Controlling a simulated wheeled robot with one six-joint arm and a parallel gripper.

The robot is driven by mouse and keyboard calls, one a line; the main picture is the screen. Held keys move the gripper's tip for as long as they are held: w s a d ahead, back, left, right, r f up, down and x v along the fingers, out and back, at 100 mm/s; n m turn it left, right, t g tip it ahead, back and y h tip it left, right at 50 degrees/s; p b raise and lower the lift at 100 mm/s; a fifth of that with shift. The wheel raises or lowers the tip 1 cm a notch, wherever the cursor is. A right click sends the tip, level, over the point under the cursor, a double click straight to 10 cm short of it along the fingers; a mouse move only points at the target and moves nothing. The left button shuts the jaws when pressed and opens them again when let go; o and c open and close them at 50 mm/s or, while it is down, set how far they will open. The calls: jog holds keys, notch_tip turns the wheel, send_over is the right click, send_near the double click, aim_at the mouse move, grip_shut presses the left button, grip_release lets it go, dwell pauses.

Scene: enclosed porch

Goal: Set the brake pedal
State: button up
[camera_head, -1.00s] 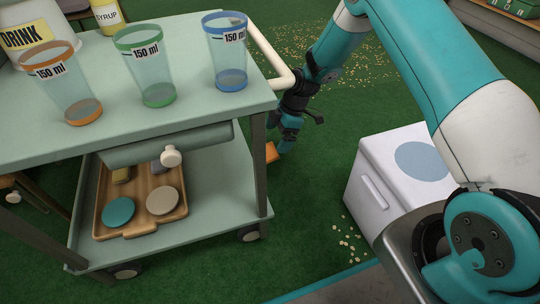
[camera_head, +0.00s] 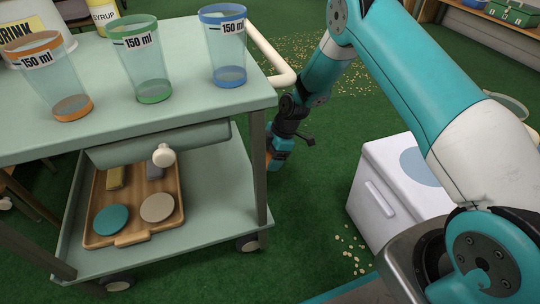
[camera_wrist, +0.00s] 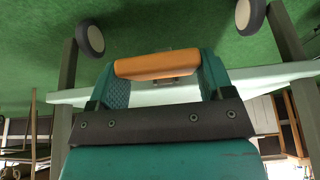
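The brake pedal is an orange bar (camera_wrist: 157,65) on a small metal bracket at the lower edge of the pale green cart (camera_head: 185,232). In the head view only an orange sliver of the pedal (camera_head: 268,160) shows, beside the cart's near right leg; my gripper hides the rest. My gripper (camera_head: 276,158) points down there, low beside the cart. In the wrist view my gripper's fingers (camera_wrist: 158,72) are wide apart, with the pedal spanning the space between their tips. I cannot tell whether they touch its ends.
Three measuring cups (camera_head: 142,60) stand on the cart top. A wooden tray (camera_head: 176,206) with discs lies on the lower shelf. Cart wheels (camera_head: 248,242) rest on green carpet. A white cabinet (camera_head: 385,200) stands right of my gripper, with bare carpet between. Crumbs are scattered about.

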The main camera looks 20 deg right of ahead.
jog(key=shift+c, duration=0.4)
jog(key=shift+d+f+y, duration=0.25)
jog(key=shift+f+y, duration=0.35)
jog(key=shift+f, duration=0.1)
jog(key=shift+y, duration=0.9)
jog(key=shift+d+f+b, duration=0.1)
jog(key=shift+f+b, duration=0.6)
jog(key=shift+f, duration=1.85)
jog(key=o, duration=1.3)
jog(key=shift+r, duration=0.15)
